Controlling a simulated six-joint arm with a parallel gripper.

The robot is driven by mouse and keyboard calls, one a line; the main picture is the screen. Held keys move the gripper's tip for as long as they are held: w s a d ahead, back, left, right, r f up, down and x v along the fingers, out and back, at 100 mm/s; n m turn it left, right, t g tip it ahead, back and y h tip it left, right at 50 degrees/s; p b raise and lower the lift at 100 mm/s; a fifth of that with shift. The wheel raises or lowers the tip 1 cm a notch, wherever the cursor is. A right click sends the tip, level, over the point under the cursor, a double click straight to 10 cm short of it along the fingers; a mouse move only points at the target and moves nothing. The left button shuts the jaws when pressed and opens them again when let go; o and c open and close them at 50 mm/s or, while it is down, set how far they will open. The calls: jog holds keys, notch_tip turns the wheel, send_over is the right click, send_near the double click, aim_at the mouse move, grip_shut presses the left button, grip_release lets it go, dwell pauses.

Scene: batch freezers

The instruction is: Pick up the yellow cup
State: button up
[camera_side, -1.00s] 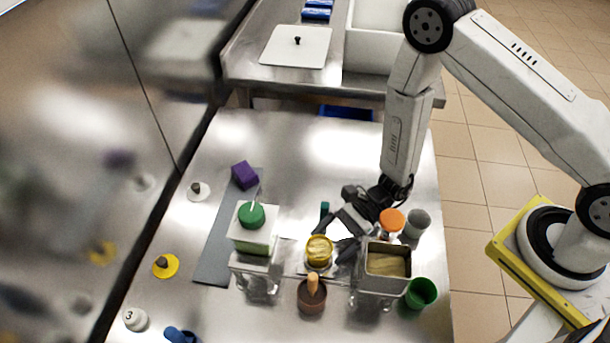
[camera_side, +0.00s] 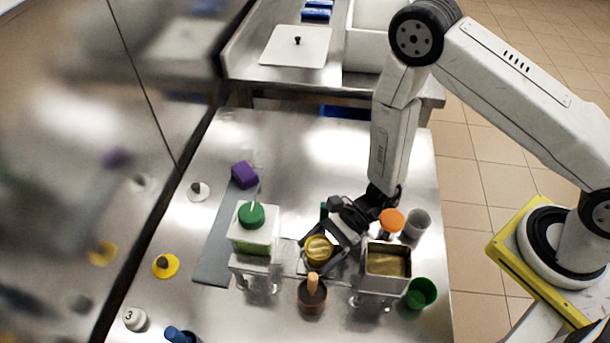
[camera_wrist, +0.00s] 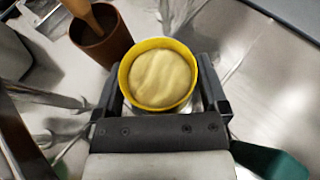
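The yellow cup (camera_wrist: 160,75) is upright and filled to near its rim with a pale yellow, wrinkled mass. It also shows in the side view (camera_side: 318,250), low between the two metal dispensers. My gripper (camera_wrist: 163,72) reaches it from above and the right, with one dark finger on each side of the cup. In the side view my gripper (camera_side: 318,238) partly covers the cup's right side. The fingers are spread wide, close beside the cup's wall. I cannot tell whether either finger touches it. The cup's lower part is hidden.
A brown pot (camera_side: 312,298) with a wooden handle stands just in front of the cup. A metal box dispenser (camera_side: 387,263) is at right, a green-topped one (camera_side: 255,235) at left. An orange-capped bottle (camera_side: 391,220), grey cup (camera_side: 417,223) and green cup (camera_side: 420,293) crowd the right.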

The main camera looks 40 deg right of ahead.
jog(key=c, duration=0.9)
jog(key=shift+r, duration=0.2)
jog(key=shift+c, duration=0.2)
notch_tip(320, 180, up, 10)
jog(key=shift+f, duration=0.15)
dwell(0.5)
